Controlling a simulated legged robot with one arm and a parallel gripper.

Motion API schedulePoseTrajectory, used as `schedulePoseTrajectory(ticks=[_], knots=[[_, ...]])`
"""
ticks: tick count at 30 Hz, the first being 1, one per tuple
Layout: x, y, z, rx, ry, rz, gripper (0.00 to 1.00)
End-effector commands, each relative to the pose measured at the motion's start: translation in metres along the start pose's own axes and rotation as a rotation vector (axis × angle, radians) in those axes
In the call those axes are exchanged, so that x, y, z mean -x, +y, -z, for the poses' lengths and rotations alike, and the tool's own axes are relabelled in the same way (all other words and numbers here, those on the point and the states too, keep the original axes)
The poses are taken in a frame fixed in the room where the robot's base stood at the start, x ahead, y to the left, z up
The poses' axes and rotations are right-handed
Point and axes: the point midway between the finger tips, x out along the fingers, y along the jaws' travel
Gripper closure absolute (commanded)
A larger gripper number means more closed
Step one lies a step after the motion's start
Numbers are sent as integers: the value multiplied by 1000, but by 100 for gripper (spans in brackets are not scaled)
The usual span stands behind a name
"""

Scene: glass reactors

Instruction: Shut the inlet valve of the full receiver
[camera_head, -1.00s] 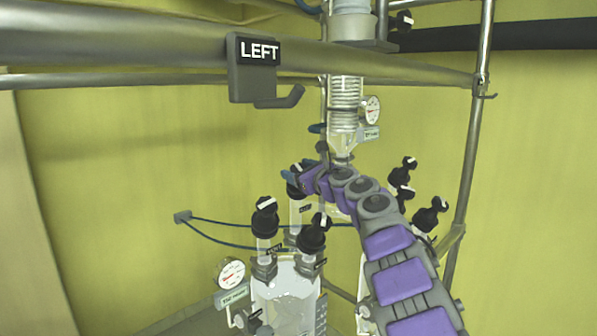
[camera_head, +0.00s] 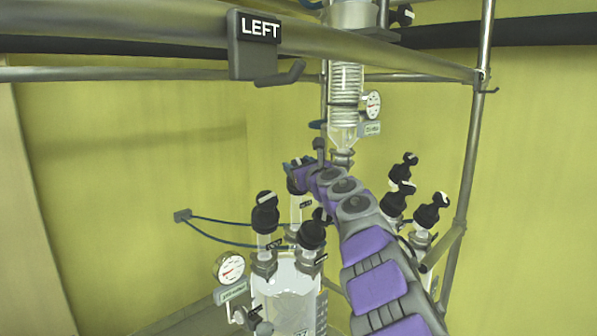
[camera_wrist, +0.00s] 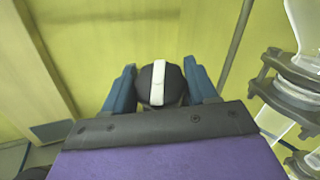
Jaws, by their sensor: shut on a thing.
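My gripper (camera_wrist: 158,70) shows two blue fingers in the wrist view, one on each side of a black valve knob (camera_wrist: 158,92). They are shut on it. The knob's white stripe runs up and down that picture. In the head view my gripper (camera_head: 300,168) is at the top of a glass tube (camera_head: 298,210) behind the front vessel, and my arm hides most of the knob. The front glass vessel (camera_head: 285,298) looks filled with pale contents. It carries two black valves, a left one (camera_head: 265,212) and a right one (camera_head: 312,235). Their labels are too small to read.
A glass coil column (camera_head: 345,95) with a gauge (camera_head: 372,105) hangs just above my wrist. Several black valves (camera_head: 398,200) stand right of my arm. A metal rail with a LEFT sign (camera_head: 260,28) crosses the top. Another gauge (camera_head: 230,268) sits left of the vessel.

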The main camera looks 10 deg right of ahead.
Motion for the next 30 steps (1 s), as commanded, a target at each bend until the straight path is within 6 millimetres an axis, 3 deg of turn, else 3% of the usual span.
schedulePoseTrajectory(ticks=[15,30], knots=[[0,1,-4,-165,1,318,73],[0,0,-2,-209,-2,406,73]])
